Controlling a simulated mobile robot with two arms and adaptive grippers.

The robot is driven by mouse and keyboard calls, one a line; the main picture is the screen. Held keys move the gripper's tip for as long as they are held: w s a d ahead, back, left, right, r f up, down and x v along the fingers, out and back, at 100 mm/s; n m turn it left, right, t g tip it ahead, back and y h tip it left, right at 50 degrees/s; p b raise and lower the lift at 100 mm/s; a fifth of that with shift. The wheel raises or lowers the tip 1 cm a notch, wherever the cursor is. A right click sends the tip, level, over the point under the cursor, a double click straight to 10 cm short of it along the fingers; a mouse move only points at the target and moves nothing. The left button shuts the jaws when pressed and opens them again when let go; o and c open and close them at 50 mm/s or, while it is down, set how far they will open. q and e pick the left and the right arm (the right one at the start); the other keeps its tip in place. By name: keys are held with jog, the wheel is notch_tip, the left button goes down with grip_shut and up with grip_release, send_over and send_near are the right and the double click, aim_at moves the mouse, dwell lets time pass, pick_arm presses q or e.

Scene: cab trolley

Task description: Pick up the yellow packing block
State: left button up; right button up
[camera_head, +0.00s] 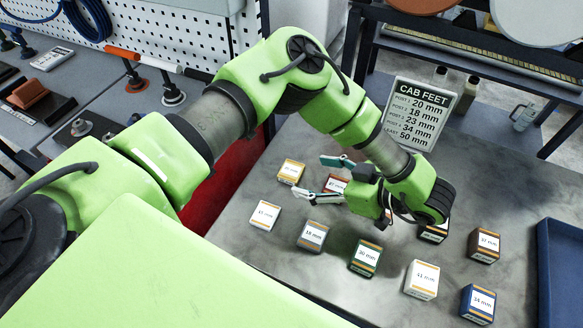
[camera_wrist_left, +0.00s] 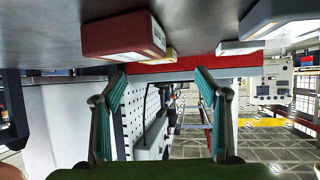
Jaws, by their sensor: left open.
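The yellow packing block (camera_head: 291,172), with a white label, stands on the grey table at the far left of the blocks. In the left wrist view a yellow strip, seemingly this block (camera_wrist_left: 171,53), shows partly hidden behind the red block (camera_wrist_left: 122,38). My left gripper (camera_head: 318,180) is open and empty, its fingers pointing left towards the yellow block and apart from it. The red block (camera_head: 337,184) shows between the fingers in the head view, partly covered by them. My open left fingers also show in the wrist view (camera_wrist_left: 160,85). My right gripper is not in view.
A CAB FEET sign (camera_head: 420,113) stands behind. A blue tray (camera_head: 546,232) is at the right edge. My left arm spans above the table.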

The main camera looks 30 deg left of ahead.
aim_at(292, 170)
pick_arm(q)
jog(key=shift+w+a+f, duration=0.1)
jog(key=shift+a+f, duration=0.2)
jog(key=shift+a, duration=0.15)
jog(key=shift+w+a+f, duration=0.1)
jog(key=shift+a+f, duration=0.1)
jog(key=shift+a, duration=0.25)
jog(key=p+x, duration=0.1)
jog(key=x, duration=0.2)
jog(key=shift+w+a+p, duration=0.1)
jog(key=shift+a+p, duration=0.2)
jog(key=shift+a, duration=0.05)
jog(key=shift+w+a+f, duration=0.1)
jog(key=shift+a+f, duration=0.2)
jog(key=shift+a, duration=0.1)
jog(key=shift+d, duration=0.1)
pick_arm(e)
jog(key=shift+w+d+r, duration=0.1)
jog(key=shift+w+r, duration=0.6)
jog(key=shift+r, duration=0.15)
pick_arm(q)
jog(key=c, duration=1.3)
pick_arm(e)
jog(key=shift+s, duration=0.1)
